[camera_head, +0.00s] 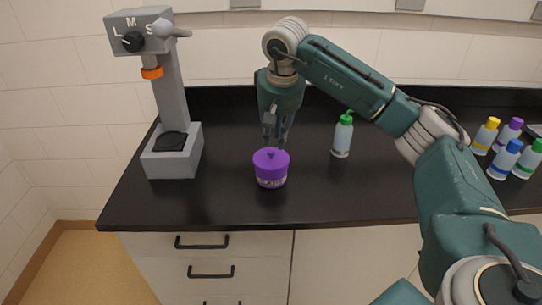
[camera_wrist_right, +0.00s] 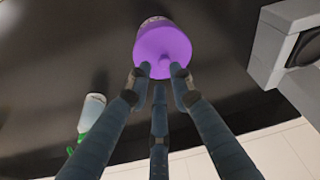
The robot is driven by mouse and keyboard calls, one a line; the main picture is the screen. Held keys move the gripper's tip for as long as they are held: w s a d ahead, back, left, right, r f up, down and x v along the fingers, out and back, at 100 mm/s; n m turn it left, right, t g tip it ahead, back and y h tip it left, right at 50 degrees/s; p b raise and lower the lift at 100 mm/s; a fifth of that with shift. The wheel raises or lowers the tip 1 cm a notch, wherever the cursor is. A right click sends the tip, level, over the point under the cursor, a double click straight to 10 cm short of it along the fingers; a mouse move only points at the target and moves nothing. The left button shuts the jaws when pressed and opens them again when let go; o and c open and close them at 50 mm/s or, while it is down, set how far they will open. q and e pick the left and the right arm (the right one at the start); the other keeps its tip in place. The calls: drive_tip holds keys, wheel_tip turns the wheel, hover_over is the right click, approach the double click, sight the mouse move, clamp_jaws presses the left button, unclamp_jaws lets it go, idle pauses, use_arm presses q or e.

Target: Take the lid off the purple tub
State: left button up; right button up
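The purple tub (camera_head: 271,178) stands upright on the black counter. Its purple lid (camera_head: 270,158) with a small knob on top sits on it. My right gripper (camera_head: 274,139) points down just above and slightly behind the tub. In the right wrist view the lid (camera_wrist_right: 162,50) fills the top middle, with its knob toward the fingers. The fingers (camera_wrist_right: 158,78) of my right gripper are apart on either side of the knob, with a gap between them, and hold nothing. My left gripper is in neither view.
A grey dispenser (camera_head: 172,100) with an orange ring stands to the left. A white bottle with a green cap (camera_head: 342,138) stands right of the tub. Several capped bottles (camera_head: 505,160) are at the far right. The counter in front of the tub is clear.

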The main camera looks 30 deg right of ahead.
sight(271, 151)
drive_tip(key=shift+w+f, duration=0.45)
drive_tip(key=shift+f, duration=0.3)
drive_tip(key=p+x, duration=0.1)
drive_tip(key=x, duration=0.3)
drive_tip(key=shift+w+f+p, duration=0.1)
drive_tip(key=shift+w+p, duration=0.1)
drive_tip(key=shift+p, duration=0.2)
drive_tip(key=shift+f, duration=0.1)
drive_tip(key=shift+c, duration=0.3)
drive_tip(key=c, duration=0.4)
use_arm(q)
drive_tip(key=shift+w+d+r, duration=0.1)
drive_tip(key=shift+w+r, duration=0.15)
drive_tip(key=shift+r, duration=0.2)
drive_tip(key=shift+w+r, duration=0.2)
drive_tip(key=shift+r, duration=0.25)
use_arm(e)
clamp_jaws()
